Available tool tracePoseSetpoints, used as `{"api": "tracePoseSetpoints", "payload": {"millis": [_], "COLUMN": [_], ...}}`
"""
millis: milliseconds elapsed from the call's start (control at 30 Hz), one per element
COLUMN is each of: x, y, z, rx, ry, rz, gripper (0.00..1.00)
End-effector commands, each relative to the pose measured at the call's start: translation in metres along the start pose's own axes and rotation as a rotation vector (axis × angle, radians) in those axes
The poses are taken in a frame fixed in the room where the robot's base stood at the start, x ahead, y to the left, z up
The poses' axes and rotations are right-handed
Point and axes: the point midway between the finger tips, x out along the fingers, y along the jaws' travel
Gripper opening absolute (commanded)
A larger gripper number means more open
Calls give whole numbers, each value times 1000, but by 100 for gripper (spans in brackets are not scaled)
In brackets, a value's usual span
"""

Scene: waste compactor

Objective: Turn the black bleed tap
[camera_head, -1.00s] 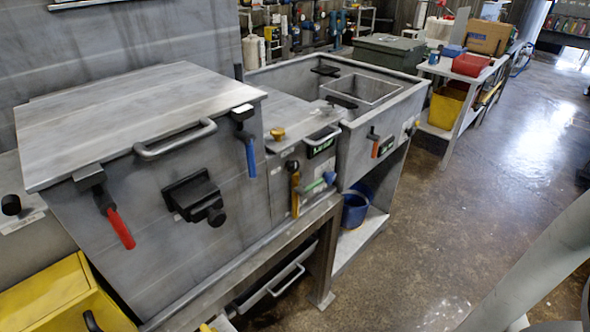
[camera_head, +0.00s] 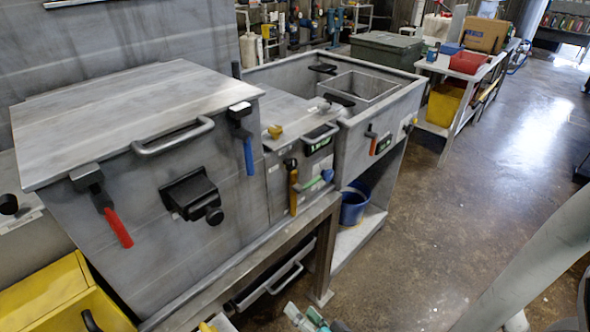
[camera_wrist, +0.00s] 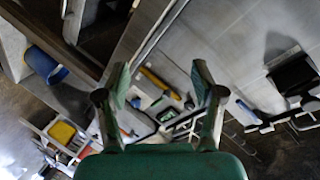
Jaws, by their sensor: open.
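Several black fittings show, and I cannot tell for certain which is the bleed tap. A black block with a round knob (camera_head: 200,202) sits on the front of the large grey box. A black round knob (camera_head: 8,204) sits by a white label at the far left edge. My gripper (camera_head: 306,316) shows only its tips at the bottom edge of the head view, low and right of the large box, apart from both. In the wrist view my gripper (camera_wrist: 160,85) has its green-grey fingers spread with nothing between them. The wrist view is tilted and small black parts there are unclear.
A red lever (camera_head: 118,228) and a blue lever (camera_head: 248,155) flank the black block. A yellow-orange handle (camera_head: 292,190) is on the middle unit. A yellow box (camera_head: 50,295) stands lower left, a blue bucket (camera_head: 353,207) under the sink.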

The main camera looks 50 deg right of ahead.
Motion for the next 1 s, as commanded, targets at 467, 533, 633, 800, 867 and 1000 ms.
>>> {"api": "tracePoseSetpoints", "payload": {"millis": [467,533,633,800,867,1000], "x": [100,106,109,106,105,103], "y": [-24,-29,-37,-47,-49,-52], "z": [-147,-173,-211,-261,-272,-285], "rx": [480,527,583,638,647,659], "ry": [15,6,-13,-47,-57,-71], "rz": [-161,-194,-243,-304,-317,-333], "gripper": [68,68,68,68,68,68]}}
